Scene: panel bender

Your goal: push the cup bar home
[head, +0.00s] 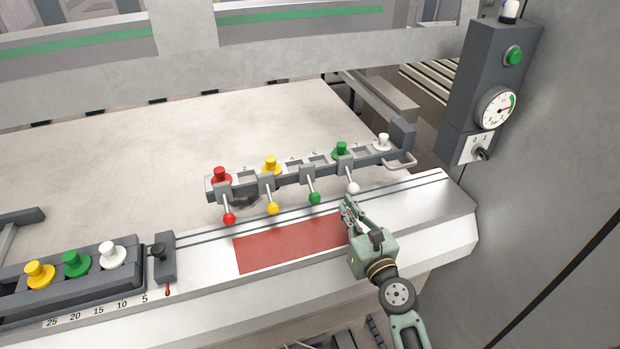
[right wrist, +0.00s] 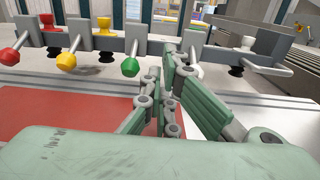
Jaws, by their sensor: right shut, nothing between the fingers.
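The cup bar (head: 300,178) is a dark grey rail lying across the machine's table, with red, yellow, green and white cups along it. Ball-ended levers in the same colours hang on its near side, such as the red ball (head: 229,218) and the green ball (head: 315,198). A handle (head: 402,162) is at its right end. In the right wrist view the bar (right wrist: 110,44) crosses the upper part. My right gripper (head: 346,204) is shut and empty, just in front of the bar near the white lever (head: 352,187); contact cannot be told. My left gripper is not in view.
A red plate area (head: 290,242) lies on the front ledge below the bar. A numbered rack (head: 70,282) with yellow, green and white cups stands at the left. A control box with a gauge (head: 497,108) is at the right. The pale table (head: 110,150) behind is clear.

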